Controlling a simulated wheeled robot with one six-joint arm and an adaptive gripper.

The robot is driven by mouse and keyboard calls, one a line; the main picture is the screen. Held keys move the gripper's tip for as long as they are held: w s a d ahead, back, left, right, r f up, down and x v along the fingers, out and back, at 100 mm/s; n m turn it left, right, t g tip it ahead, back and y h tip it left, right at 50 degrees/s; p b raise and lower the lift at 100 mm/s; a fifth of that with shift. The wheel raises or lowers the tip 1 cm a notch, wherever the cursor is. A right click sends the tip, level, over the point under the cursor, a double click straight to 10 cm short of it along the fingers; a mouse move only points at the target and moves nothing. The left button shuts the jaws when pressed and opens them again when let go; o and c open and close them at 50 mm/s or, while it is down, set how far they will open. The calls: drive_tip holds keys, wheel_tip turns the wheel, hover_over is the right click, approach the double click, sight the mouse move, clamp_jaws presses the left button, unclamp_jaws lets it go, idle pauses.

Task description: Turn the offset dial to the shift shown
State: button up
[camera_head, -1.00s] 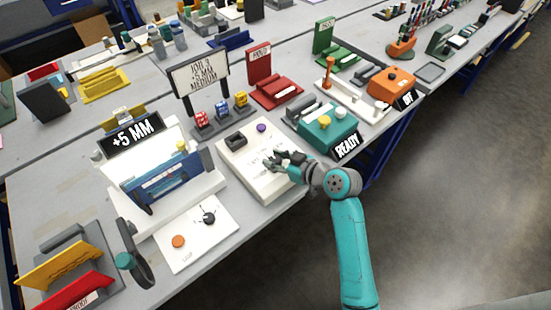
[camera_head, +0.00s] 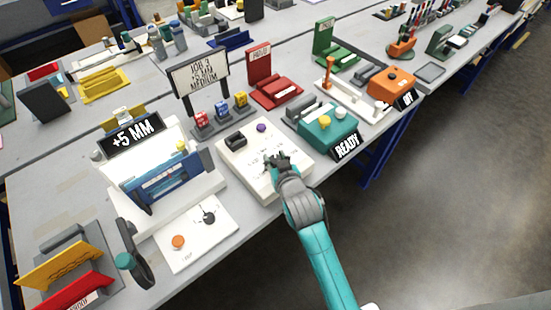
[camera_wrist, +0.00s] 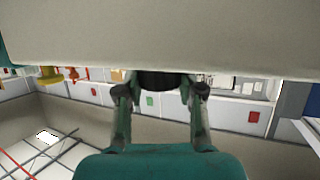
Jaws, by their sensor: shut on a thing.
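My gripper (camera_head: 276,160) is over the front part of a white panel box (camera_head: 243,165). In the wrist view my gripper (camera_wrist: 160,88) has its two fingers closed on either side of a dark round knob (camera_wrist: 160,80), which appears to be the offset dial, set against the box's pale face. In the head view my fingers hide the dial. A black display (camera_head: 133,133) reads "+5 MM". A job sign (camera_head: 198,76) reads "JOB 3, +5 MM, MEDIUM".
The white box also bears a purple button (camera_head: 262,128) and a dark square holder (camera_head: 236,139). A teal unit (camera_head: 328,125) with a "READY" sign (camera_head: 346,146) stands to the right. The plotter's blue carriage (camera_head: 165,181) is to the left. Open floor lies in front.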

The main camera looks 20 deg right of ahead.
drive_tip(key=shift+m+h, duration=0.8)
drive_tip(key=shift+h, duration=0.1)
drive_tip(key=shift+m+g+h, duration=0.3)
drive_tip(key=shift+g, duration=0.1)
drive_tip(key=o, duration=1.2)
drive_tip(key=shift+c, duration=0.2)
drive_tip(key=v, duration=1.2)
drive_tip(key=shift+f, duration=0.15)
